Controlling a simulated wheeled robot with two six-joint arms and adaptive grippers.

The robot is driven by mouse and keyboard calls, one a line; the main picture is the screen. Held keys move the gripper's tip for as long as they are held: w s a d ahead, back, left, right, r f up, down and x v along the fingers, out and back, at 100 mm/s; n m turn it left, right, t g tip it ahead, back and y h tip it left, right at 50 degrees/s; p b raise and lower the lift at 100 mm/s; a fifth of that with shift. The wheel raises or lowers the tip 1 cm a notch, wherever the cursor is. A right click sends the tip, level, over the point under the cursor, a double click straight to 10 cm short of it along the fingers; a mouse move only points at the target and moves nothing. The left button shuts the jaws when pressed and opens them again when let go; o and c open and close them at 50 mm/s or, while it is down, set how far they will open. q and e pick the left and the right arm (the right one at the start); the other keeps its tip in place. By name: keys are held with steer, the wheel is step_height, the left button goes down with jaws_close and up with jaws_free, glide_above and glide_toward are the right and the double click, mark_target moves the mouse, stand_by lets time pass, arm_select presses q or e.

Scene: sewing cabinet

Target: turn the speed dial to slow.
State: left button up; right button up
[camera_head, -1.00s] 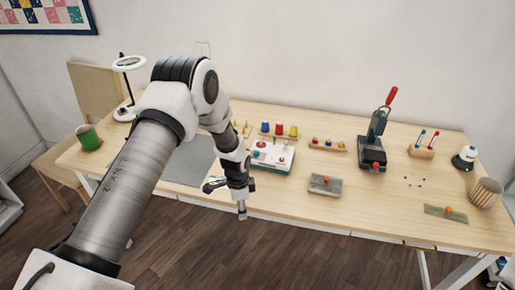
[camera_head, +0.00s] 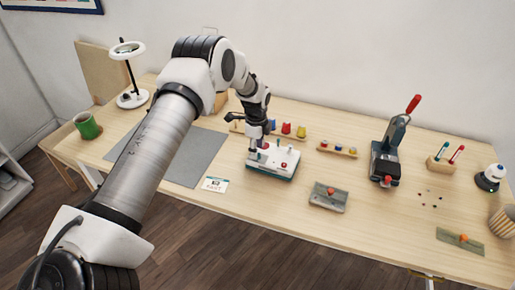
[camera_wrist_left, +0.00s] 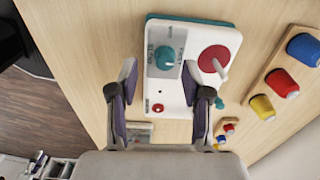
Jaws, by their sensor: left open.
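A white control box (camera_head: 270,171) with a teal base stands at the middle of the table. In the left wrist view, its teal speed dial (camera_wrist_left: 165,57) sits on a grey labelled panel; I cannot read the setting surely. A red disc (camera_wrist_left: 207,59) with a pale lever and a small red knob (camera_wrist_left: 157,107) are also on the box. My left gripper (camera_wrist_left: 158,75) is open and empty above the box, with its fingers apart on either side of the dial's line. In the head view, my left gripper (camera_head: 257,148) hides the dial. My right gripper is not in view.
Several coloured spools (camera_head: 287,129) stand on a rack behind the box. A small picture card (camera_head: 215,184) and a grey mat (camera_head: 197,166) lie left of it.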

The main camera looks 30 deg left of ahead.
arm_select(q)
steer(key=f, duration=0.1)
steer(key=w+f, duration=0.1)
steer(key=shift+f, duration=0.4)
steer(key=shift+s+r, duration=0.1)
steer(key=shift+r, duration=0.05)
steer(key=shift+s+r, duration=0.1)
steer(key=shift+s, duration=0.05)
steer(key=shift+c, duration=1)
steer(key=c, duration=0.6)
jaws_close()
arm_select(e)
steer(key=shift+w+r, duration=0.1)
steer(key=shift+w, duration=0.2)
